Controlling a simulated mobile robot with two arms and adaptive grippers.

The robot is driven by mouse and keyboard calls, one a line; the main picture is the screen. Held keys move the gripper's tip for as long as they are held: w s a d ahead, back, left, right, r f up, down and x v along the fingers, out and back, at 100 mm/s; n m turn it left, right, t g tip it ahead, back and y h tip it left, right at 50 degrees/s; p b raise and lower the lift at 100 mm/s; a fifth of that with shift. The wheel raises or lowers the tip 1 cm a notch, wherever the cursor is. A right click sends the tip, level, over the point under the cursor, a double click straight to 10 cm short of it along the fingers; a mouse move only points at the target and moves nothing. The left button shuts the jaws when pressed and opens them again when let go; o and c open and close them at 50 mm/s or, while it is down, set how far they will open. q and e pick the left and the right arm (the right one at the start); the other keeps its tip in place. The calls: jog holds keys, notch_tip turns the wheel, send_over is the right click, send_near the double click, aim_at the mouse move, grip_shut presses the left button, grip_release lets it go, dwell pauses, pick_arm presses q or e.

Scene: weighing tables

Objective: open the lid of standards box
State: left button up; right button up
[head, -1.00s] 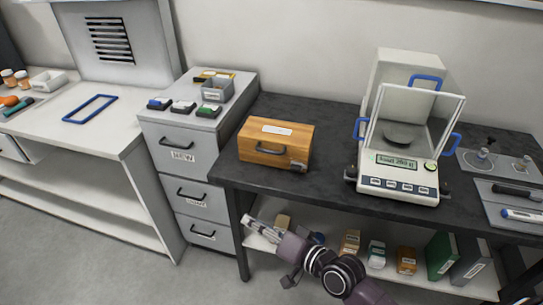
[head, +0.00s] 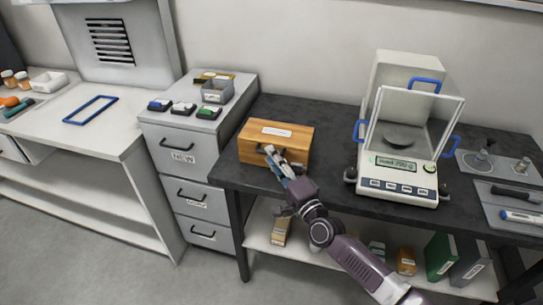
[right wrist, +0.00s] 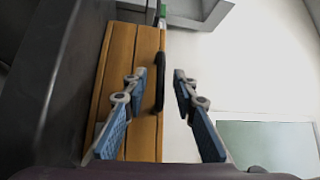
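The standards box (head: 285,132) is a wooden box with a white label on its top and a dark handle on its front. It stands on the dark table left of the balance, and its lid is shut. My right gripper (head: 273,158) is at the box's front, by the handle. In the right wrist view the box (right wrist: 122,62) fills the left middle, and the dark handle (right wrist: 160,80) stands out between the two open blue-padded fingers of the right gripper (right wrist: 164,105). Whether the fingers touch the handle cannot be told. My left gripper is not in view.
The balance (head: 400,165) with its glass shield stands on the dark table (head: 325,178) right of the box. A grey drawer cabinet (head: 183,137) stands to the left, with small cases on top. Boxes and binders sit on the shelf below the table.

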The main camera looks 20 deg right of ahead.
jog(key=shift+w+a, duration=0.1)
jog(key=shift+w, duration=0.35)
jog(key=shift+c, duration=0.2)
grip_shut()
